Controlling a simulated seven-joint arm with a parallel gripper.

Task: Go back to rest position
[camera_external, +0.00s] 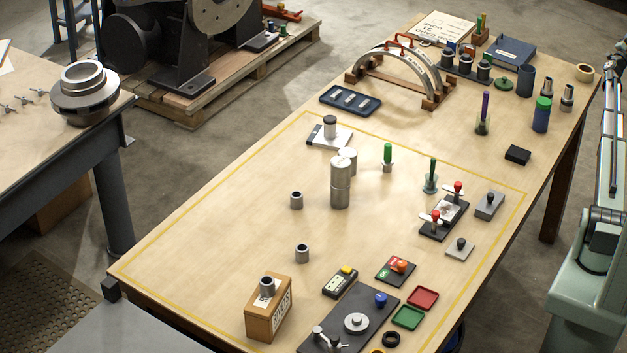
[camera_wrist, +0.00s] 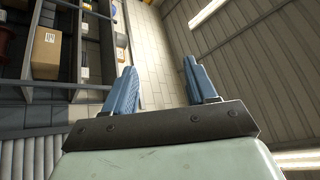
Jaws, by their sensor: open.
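My gripper (camera_wrist: 164,88) shows in the wrist view with its two blue fingers spread apart and nothing between them. It points away from the table, toward a wall, shelves and the roof. In the external view the gripper itself is out of frame; only part of my arm shows at the right edge, beside the table. The wooden table (camera_external: 230,210) carries a yellow-outlined area. A split metal ring casing (camera_external: 415,65) stands on a wooden cradle at the table's far end.
Metal cylinders (camera_external: 341,185), green-handled tools (camera_external: 388,155), red and green trays (camera_external: 408,317) and a wooden box (camera_external: 270,310) stand on the table. A second bench with a metal part (camera_external: 85,95) is at the left. The wrist view shows shelves with cardboard boxes (camera_wrist: 46,52).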

